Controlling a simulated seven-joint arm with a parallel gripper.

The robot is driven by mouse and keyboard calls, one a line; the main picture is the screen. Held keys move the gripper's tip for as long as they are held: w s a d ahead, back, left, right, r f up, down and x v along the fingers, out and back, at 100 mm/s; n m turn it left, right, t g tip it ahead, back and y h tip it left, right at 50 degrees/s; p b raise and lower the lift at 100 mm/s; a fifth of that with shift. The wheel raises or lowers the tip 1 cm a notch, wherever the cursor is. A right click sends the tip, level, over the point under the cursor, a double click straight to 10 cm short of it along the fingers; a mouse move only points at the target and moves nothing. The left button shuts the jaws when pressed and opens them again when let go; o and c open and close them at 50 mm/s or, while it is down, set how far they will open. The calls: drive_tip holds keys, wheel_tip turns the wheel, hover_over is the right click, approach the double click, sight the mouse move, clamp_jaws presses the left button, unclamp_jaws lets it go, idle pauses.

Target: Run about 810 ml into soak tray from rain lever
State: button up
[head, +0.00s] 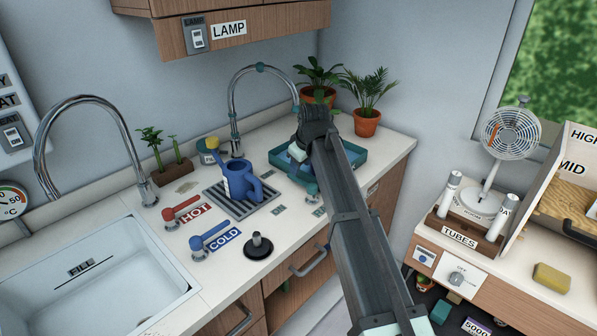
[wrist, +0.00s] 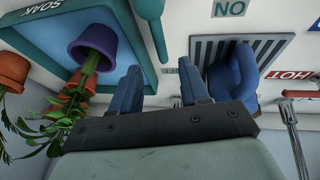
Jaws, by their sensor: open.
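The teal soak tray (head: 356,168) lies at the back right of the counter; in the wrist view its SOAK-marked rim (wrist: 150,45) is at upper left. The teal-banded tap (head: 262,68) arches toward the tray; no water stream is visible. A teal lever (wrist: 186,74), probably the rain lever, lies beside the tray, close to my right-hand finger; its name is not readable. My gripper (wrist: 160,82) is open above the counter at the tray's near side, fingers apart. My arm hides part of the tray in the head view.
A blue jug (head: 240,180) stands on a drain grille (head: 218,196) left of the tray. The red HOT lever (head: 182,208), blue COLD lever (head: 210,237) and black plug (head: 258,245) are nearer the sink (head: 90,275). Potted palms (head: 367,122) stand behind the tray.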

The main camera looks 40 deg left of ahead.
drive_tip(key=v, duration=0.7)
